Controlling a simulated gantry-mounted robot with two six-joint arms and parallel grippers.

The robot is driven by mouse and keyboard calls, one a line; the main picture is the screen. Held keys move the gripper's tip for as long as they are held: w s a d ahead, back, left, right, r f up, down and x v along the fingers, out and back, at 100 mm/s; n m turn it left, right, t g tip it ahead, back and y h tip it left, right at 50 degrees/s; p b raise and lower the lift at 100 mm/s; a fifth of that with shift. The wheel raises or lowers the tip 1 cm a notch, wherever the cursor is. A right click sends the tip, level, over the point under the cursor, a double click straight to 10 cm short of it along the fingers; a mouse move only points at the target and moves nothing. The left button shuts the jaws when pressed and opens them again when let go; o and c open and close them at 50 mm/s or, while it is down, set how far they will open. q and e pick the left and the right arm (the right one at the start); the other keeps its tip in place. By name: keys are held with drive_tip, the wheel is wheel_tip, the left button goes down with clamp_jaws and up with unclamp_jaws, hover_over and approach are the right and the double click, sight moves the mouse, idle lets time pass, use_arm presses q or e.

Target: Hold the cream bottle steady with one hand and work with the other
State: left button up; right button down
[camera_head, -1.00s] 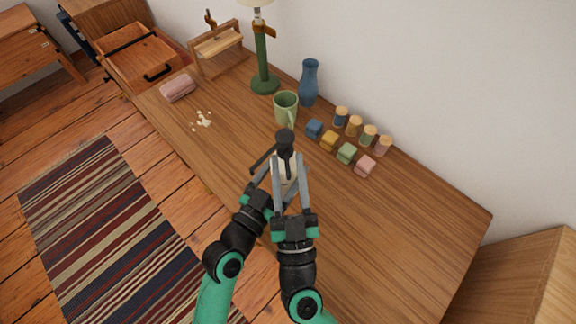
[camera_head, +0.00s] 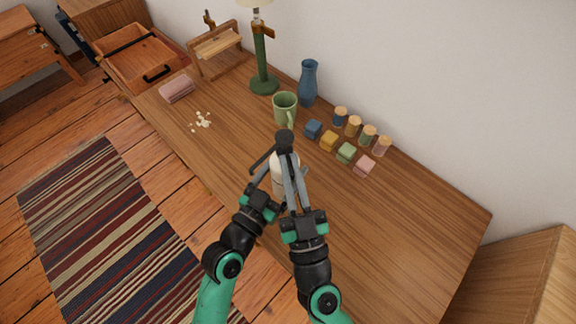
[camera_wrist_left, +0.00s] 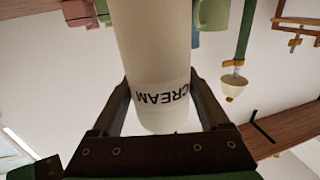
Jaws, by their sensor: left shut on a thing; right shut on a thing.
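The cream bottle (camera_head: 279,182) is a pale cylinder with a black top (camera_head: 284,141), near the front edge of the wooden table. In the left wrist view the bottle (camera_wrist_left: 157,55) fills the middle, with "CREAM" lettering upside down. My left gripper (camera_wrist_left: 163,100) is shut on the bottle's body, one finger on each side. My right gripper (camera_head: 285,152) reaches to the black top and is shut on it; its fingers hide part of the bottle. I cannot tell whether the bottle touches the table.
A green mug (camera_head: 285,105) stands behind the bottle, with a blue vase (camera_head: 308,83) and a green lamp (camera_head: 264,85) beyond. Several coloured blocks (camera_head: 329,141) and corked jars (camera_head: 353,126) stand to the right. White crumbs (camera_head: 203,120) lie left. The table's right part is clear.

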drive_tip(key=c, duration=1)
unclamp_jaws()
drive_tip(key=shift+o, duration=0.2)
drive_tip(key=shift+s+f, duration=0.1)
drive_tip(key=v, duration=1.1)
drive_tip(key=shift+s+d, duration=0.2)
drive_tip(key=shift+s, duration=0.15)
